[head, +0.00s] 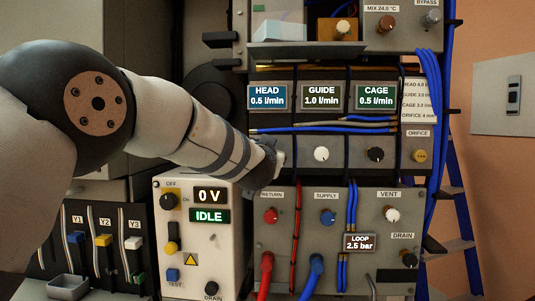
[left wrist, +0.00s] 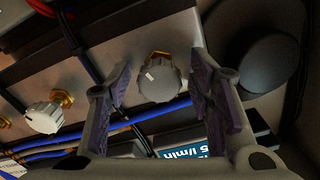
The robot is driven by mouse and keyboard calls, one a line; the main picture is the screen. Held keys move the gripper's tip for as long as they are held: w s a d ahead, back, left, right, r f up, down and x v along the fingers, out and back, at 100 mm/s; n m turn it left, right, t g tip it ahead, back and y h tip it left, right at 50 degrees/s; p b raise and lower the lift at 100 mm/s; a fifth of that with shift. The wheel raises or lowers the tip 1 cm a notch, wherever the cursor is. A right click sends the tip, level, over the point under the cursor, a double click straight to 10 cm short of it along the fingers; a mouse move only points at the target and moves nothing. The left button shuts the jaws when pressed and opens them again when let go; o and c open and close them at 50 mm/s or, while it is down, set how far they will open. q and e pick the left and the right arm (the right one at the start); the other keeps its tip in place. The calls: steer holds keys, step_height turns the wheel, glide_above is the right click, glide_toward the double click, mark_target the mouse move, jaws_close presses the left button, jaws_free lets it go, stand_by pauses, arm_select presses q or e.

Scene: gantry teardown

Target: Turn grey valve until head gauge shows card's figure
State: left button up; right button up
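The head gauge (head: 268,97) is a blue display reading 0.5 l/min. The card (head: 418,100) at the right lists small figures; its head line appears to read 4.0 l/min. The grey valve (left wrist: 158,82) is a ridged knob with a white mark on a brass stem in the left wrist view. My left gripper (left wrist: 160,75) is open, one finger on each side of the knob, with a visible gap on both sides. In the head view my left gripper (head: 276,160) is at the valve row below the head gauge and hides the grey valve. My right gripper is not in view.
Guide (head: 321,97) reads 1.0 and cage (head: 375,97) 0.5 l/min. Blue hoses (head: 325,127) run just above the valves.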

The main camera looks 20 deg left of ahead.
arm_select(q)
steer(key=c, duration=0.9)
steer(key=shift+c, duration=0.2)
steer(key=shift+n, duration=0.3)
steer(key=n, duration=0.7)
steer(key=shift+a+n, duration=0.1)
steer(key=shift+n, duration=0.2)
steer(key=n, duration=0.4)
steer(key=shift+f, duration=0.1)
steer(key=shift+n, duration=1.8)
